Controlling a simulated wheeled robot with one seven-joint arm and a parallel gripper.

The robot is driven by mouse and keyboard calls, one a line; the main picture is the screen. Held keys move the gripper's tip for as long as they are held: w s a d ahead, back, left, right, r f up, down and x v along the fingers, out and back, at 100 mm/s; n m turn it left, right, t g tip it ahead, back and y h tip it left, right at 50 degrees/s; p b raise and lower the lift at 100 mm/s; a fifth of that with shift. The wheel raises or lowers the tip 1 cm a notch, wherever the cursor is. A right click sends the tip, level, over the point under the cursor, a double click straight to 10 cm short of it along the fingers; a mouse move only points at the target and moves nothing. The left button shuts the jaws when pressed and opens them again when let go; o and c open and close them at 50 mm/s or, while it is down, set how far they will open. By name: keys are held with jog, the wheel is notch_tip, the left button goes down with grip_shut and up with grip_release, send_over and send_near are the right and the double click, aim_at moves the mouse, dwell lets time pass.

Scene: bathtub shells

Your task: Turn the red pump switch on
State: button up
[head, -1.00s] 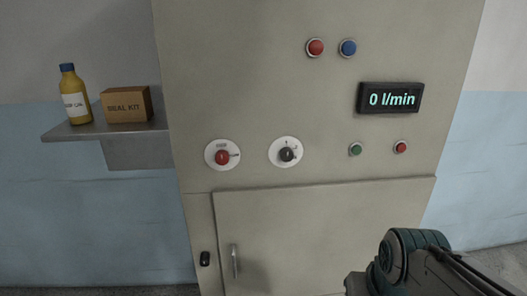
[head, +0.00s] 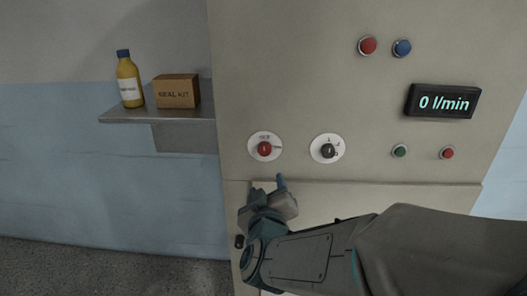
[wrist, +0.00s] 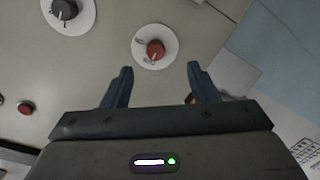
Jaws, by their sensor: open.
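The red pump switch (head: 264,149) is a red knob on a round white plate on the grey cabinet front, left of a black knob (head: 328,150) on a similar plate. My gripper (head: 268,184) is just below the red switch in the head view, apart from it. In the wrist view the red switch (wrist: 155,49) lies ahead of and between my two open fingers (wrist: 160,85), with nothing between them. The black knob also shows in the wrist view (wrist: 64,8). The plate's small markings are too small to read.
A display (head: 443,101) reads 0 l/min. Red (head: 368,45) and blue (head: 402,48) buttons sit above; green (head: 400,151) and red (head: 447,153) ones below. A shelf (head: 185,136) at left holds a yellow bottle (head: 129,80) and a box (head: 177,91). My arm covers part of the lower door.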

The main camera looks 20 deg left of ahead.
aim_at(264, 152)
jog(key=shift+t+h, duration=0.3)
jog(key=shift+t, duration=0.4)
jog(key=x, duration=0.4)
jog(key=p+x, duration=0.1)
jog(key=x, duration=0.3)
jog(key=a+r+p+x, duration=0.1)
jog(key=x, duration=0.3)
jog(key=shift+w+a+r, duration=0.1)
jog(key=shift+w+a, duration=0.15)
jog(key=shift+c, duration=0.3)
jog(key=c, duration=0.9)
